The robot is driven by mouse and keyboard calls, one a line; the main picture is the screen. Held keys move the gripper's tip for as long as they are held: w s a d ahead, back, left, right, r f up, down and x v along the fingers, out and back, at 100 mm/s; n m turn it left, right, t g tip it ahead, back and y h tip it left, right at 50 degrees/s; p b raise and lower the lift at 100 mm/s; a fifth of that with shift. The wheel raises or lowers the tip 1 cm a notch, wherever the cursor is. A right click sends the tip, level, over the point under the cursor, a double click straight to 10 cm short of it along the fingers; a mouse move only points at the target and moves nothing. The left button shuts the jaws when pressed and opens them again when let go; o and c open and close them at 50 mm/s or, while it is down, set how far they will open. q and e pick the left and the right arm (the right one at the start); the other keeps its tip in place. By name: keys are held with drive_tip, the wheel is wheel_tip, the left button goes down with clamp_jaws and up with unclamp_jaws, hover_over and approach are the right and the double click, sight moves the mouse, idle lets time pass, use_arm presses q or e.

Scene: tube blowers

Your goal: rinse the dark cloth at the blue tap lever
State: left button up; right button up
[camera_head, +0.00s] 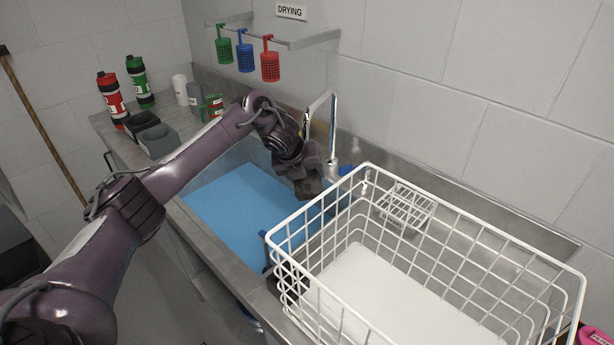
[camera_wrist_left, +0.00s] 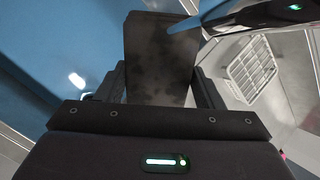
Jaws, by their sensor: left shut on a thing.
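My left gripper (camera_head: 302,180) is over the sink near the tap (camera_head: 332,135). It is shut on the dark cloth (camera_head: 310,188), which hangs above the blue sink bottom. In the left wrist view the dark cloth (camera_wrist_left: 160,58) extends beyond the fingers and has darker blotches. The blue tap lever (camera_head: 346,170) is just right of the cloth, at the tap's base, partly hidden by the basket wires. A blue pointed part (camera_wrist_left: 212,14) at the top of the left wrist view passes close to the cloth; I cannot tell whether they touch. I see no running water. My right gripper is out of view.
A white wire basket (camera_head: 430,260) stands right of the sink (camera_head: 235,205). Bottles (camera_head: 112,97), dark bins (camera_head: 157,138) and cups (camera_head: 181,90) stand on the left counter. Green, blue and red perforated holders (camera_head: 270,64) hang on the wall rail. The sink's left part is clear.

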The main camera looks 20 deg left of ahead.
sight(312, 182)
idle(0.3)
use_arm(q)
drive_tip(key=shift+w+d, duration=0.3)
drive_tip(key=shift+d, duration=0.2)
drive_tip(key=shift+s+d+r+p, duration=0.1)
drive_tip(key=shift+s+d+p, duration=0.25)
drive_tip(key=shift+s+p, duration=0.25)
drive_tip(key=shift+s+d+p, duration=0.35)
drive_tip(key=shift+s+p, duration=0.05)
drive_tip(key=shift+s, duration=0.35)
drive_tip(key=shift+s+d+p, duration=0.5)
drive_tip(key=shift+s, duration=0.35)
drive_tip(key=shift+s+d+p, duration=0.45)
drive_tip(key=shift+s+d, duration=0.05)
drive_tip(key=shift+s, duration=0.35)
drive_tip(key=shift+s+d, duration=0.3)
drive_tip(key=shift+s, duration=0.15)
